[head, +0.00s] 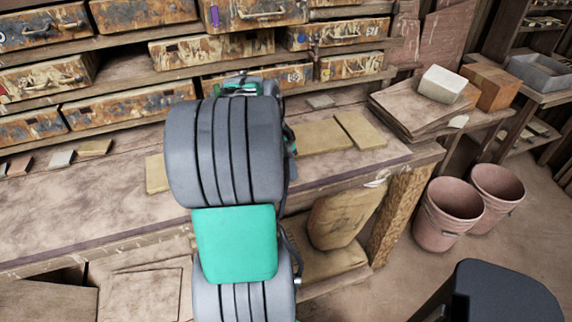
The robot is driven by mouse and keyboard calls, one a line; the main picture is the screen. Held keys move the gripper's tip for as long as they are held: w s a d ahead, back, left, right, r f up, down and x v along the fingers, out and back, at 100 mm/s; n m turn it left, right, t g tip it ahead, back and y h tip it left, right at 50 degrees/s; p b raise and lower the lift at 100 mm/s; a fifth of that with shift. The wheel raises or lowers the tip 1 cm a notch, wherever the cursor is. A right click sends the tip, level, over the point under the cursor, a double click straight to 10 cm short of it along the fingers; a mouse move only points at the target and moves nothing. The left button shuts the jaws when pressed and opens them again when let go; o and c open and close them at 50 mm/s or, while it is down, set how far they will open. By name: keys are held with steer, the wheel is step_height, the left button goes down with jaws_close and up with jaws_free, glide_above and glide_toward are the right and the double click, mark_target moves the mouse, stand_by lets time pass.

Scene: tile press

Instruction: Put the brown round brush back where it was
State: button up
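I do not see the brown round brush in the head view. My arm reaches forward over the workbench (75,208), and its large grey and green links cover the middle of the bench. My gripper's fingers are hidden behind these links, so I cannot see whether they hold anything.
Weathered drawers (130,105) fill the rack behind the bench. Flat tan tiles (360,130) lie right of my arm. Two pink buckets (447,213) stand on the floor at right.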

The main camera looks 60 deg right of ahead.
steer(key=o, duration=0.4)
steer(key=shift+r, duration=0.1)
steer(key=p+v, duration=0.1)
steer(key=v, duration=1.1)
steer(key=w+a+f+n+t, duration=0.2)
steer(key=w+a+n, duration=0.95)
steer(key=a, duration=0.55)
steer(key=a+f+n+t+y, duration=0.1)
steer(key=a+n, duration=0.3)
steer(key=a, duration=0.4)
steer(key=a+f+n+t+y, duration=0.1)
steer(key=a+f+n, duration=0.2)
steer(key=a+n, duration=0.2)
steer(key=a+f+n, duration=0.3)
steer(key=a+n, duration=0.1)
steer(key=a, duration=0.7)
steer(key=shift+s+a+t+y, duration=0.1)
steer(key=shift+s+t+y, duration=0.05)
steer(key=shift+t+y, duration=0.25)
